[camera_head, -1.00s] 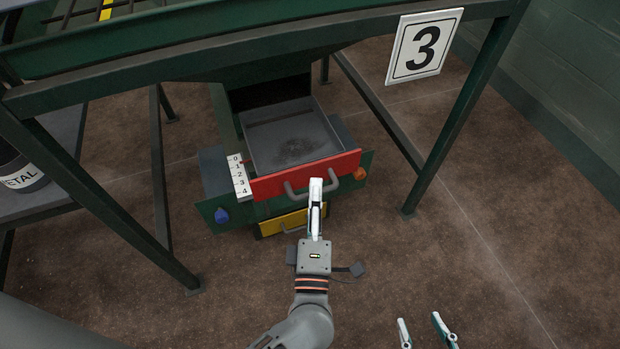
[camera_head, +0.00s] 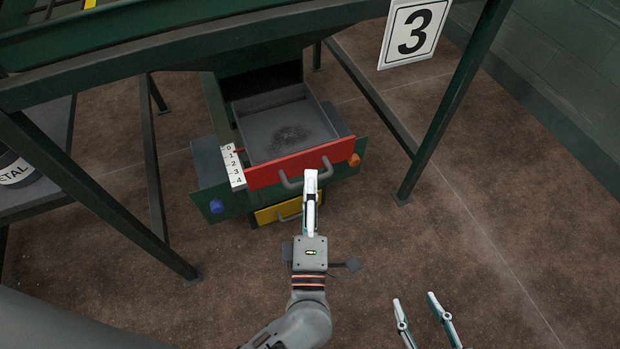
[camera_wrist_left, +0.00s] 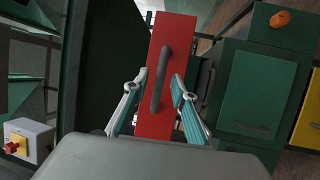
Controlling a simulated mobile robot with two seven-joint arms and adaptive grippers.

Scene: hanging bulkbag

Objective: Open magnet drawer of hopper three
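Under the hopper marked with the number 3 sign (camera_head: 414,32), a drawer with a red front (camera_head: 262,176) is pulled out, its grey tray (camera_head: 262,132) showing dark specks. A yellow-fronted drawer (camera_head: 268,215) with a grey handle sits below it, apparently closed. My left gripper (camera_head: 311,175) is at the red front's handle. In the left wrist view the open fingers (camera_wrist_left: 159,85) straddle the handle (camera_wrist_left: 161,78), with gaps on both sides; the red front (camera_wrist_left: 175,28) is behind it. My right gripper (camera_head: 414,297) is open and empty at the bottom, away from the drawers.
A scale numbered from 0 to 4 (camera_head: 233,167) stands left of the tray. A blue knob (camera_head: 216,206) and an orange knob (camera_head: 354,160) flank the drawers. Green frame legs (camera_head: 450,108) stand on both sides. The floor to the right is clear.

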